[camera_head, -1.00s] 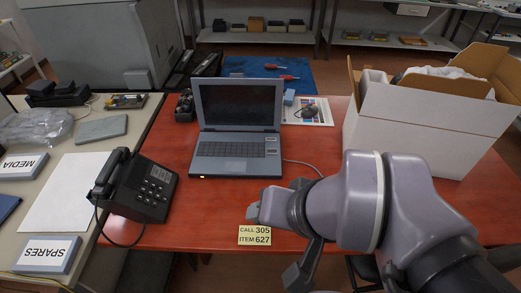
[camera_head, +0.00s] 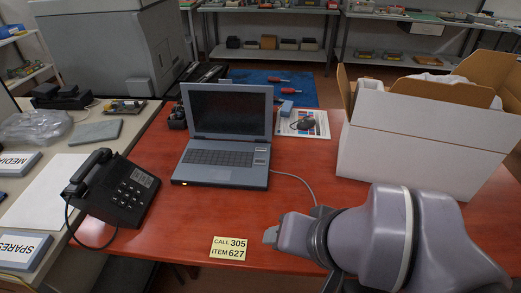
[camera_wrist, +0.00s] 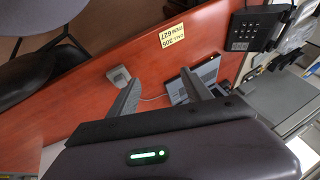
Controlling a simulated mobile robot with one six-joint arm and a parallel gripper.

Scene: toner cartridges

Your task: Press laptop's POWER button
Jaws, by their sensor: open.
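An open grey laptop with a dark screen (camera_head: 228,108) stands on the red table (camera_head: 320,180). Its keyboard half (camera_head: 222,160) faces me. A small orange light (camera_head: 184,183) shows at its front left edge. Small light labels (camera_head: 261,160) sit right of the keys; I cannot tell which mark is the POWER button. My gripper (camera_wrist: 160,90) is open and empty in the wrist view, with the laptop (camera_wrist: 190,82) partly hidden behind one finger. In the head view my arm is at the lower right, apart from the laptop.
A black phone (camera_head: 118,192) stands left of the laptop. A yellow note (camera_head: 229,248) lies at the front edge. An open white box (camera_head: 420,140) fills the table's right.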

